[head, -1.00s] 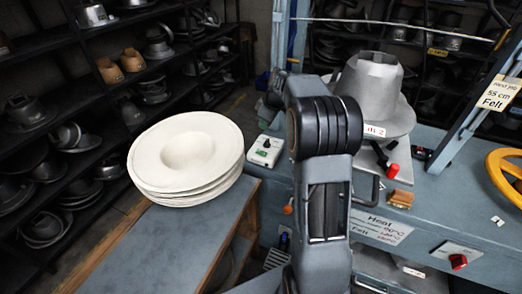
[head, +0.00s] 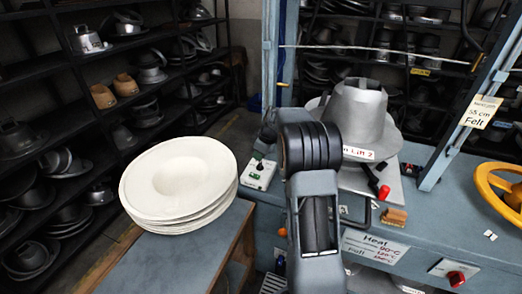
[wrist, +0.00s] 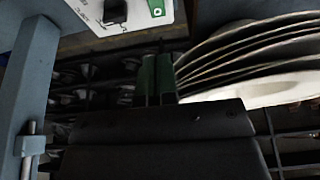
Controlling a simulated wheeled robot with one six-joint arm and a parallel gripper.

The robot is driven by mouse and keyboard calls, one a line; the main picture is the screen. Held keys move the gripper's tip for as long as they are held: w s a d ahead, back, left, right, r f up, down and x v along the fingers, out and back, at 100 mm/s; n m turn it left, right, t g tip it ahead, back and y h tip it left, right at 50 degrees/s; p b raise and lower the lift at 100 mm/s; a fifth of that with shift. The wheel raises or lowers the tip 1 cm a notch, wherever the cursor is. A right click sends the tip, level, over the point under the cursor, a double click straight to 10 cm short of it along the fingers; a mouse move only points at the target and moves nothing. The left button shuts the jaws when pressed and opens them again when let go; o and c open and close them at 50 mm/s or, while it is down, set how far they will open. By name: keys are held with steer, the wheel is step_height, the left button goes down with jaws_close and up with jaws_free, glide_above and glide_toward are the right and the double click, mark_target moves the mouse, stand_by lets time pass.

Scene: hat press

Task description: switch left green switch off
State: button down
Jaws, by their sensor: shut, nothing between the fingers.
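The white control box (head: 259,175) with a black knob and small green parts stands at the left end of the blue bench, just left of my arm. In the wrist view, the white panel (wrist: 125,22) is at the top, with a black knob (wrist: 115,12) and a green switch (wrist: 157,8) near its right edge. My gripper (wrist: 157,78) shows there as two dark green fingertips, shut and empty, below the switch in the picture, with a gap between them. In the head view, my arm hides the gripper. Whether the switch is on or off is too small to tell.
A stack of white hat bodies (head: 180,180) on a side table (head: 190,255) lies close to the gripper. The metal hat form (head: 362,115) stands behind my arm. A red-handled lever (head: 384,192), yellow wheel (head: 500,185) and red switch (head: 457,279) are to the right.

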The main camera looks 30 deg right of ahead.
mark_target(252, 174)
steer(key=x, duration=0.3)
steer(key=p+x, duration=0.1)
steer(key=x, duration=0.5)
steer(key=shift+s+d+f+p, duration=0.2)
steer(key=shift+s+d+p, duration=0.1)
steer(key=shift+p, duration=0.1)
